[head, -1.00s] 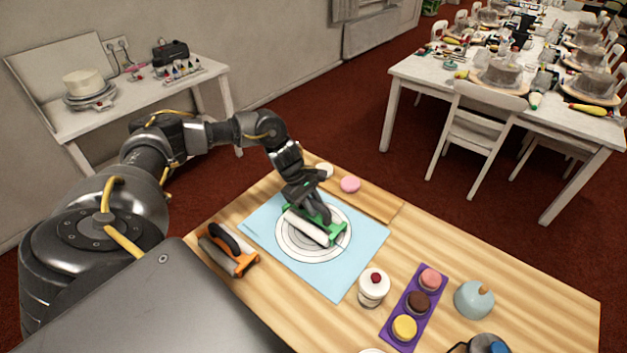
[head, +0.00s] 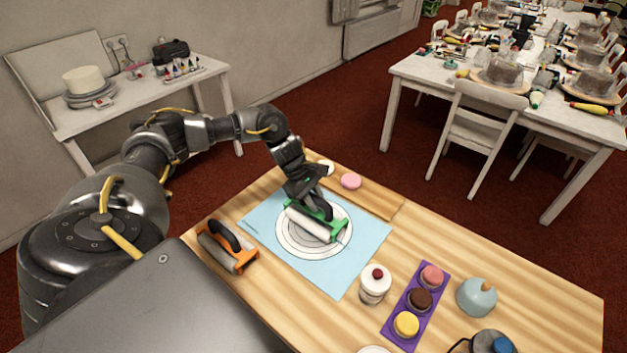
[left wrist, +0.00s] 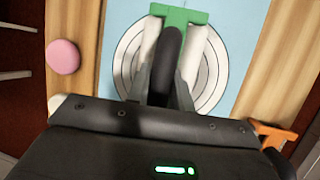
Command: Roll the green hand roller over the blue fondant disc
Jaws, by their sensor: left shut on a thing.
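The green hand roller (head: 318,228) has a green frame, a white roller and a dark handle. My left gripper (head: 318,203) is shut on the handle; the left wrist view shows its fingers (left wrist: 172,85) on either side of it. The roller is over a white disc-like area with dark rings (head: 290,240) on a light blue mat (head: 330,278); I cannot tell whether it touches. The roller hides part of the rings. I see no clearly blue fondant disc there; the ringed area looks white. My right gripper is not in view.
An orange-framed roller (head: 228,247) lies left of the mat. A small white cake with a red top (head: 376,283), a purple tray (head: 392,330) of round cakes and a pale blue dome (head: 477,298) stand to the right. A pink disc (head: 351,181) lies behind the mat.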

